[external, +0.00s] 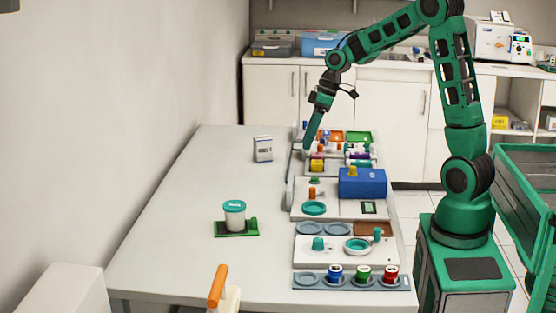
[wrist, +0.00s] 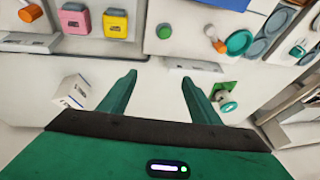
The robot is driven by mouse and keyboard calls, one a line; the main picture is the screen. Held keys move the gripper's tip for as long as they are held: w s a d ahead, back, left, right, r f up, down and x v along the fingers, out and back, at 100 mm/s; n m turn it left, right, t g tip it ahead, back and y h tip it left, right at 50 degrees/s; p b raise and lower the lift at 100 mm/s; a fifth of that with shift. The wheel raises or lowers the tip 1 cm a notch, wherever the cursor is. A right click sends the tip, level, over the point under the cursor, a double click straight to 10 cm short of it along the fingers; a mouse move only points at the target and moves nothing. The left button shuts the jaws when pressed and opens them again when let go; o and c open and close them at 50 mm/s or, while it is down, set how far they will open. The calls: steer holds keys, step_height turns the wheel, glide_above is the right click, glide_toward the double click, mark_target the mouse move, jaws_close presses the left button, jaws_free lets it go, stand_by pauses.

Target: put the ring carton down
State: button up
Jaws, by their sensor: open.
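The ring carton appears to be the small white box with dark print (external: 263,148). It stands upright on the bare grey tabletop, left of the tool trays. In the wrist view the white box (wrist: 70,93) lies left of my left finger, apart from it. My gripper (external: 307,146) points down over the left edge of the far trays, to the right of the box. In the wrist view my gripper (wrist: 158,76) has its two green fingers spread, with nothing between them.
A white jar with a teal lid (external: 234,214) stands on a green pad (external: 222,234) nearer the front. Trays with a blue box (external: 362,183) and several coloured pots line the table's right side. The left and middle tabletop (external: 185,190) is mostly clear.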

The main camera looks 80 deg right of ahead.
steer(key=s+a+r+m, duration=0.1)
steer(key=s+a, duration=0.2)
steer(key=s, duration=0.1)
steer(key=s+a+m+g+h, duration=0.1)
steer(key=s+a, duration=0.2)
steer(key=s, duration=0.1)
steer(key=s+a+r+m+g, duration=0.1)
steer(key=s+a, duration=0.2)
steer(key=s, duration=0.2)
steer(key=shift+r, duration=0.3)
steer(key=s+a+m+g, duration=0.1)
steer(key=s+a+m, duration=0.1)
steer(key=s, duration=0.5)
steer(key=s+a+f+m+g, duration=0.1)
steer(key=s+a, duration=0.2)
steer(key=s, duration=0.5)
steer(key=shift+s+a+f+m+h, duration=0.25)
steer(key=shift+a+m+h, duration=0.15)
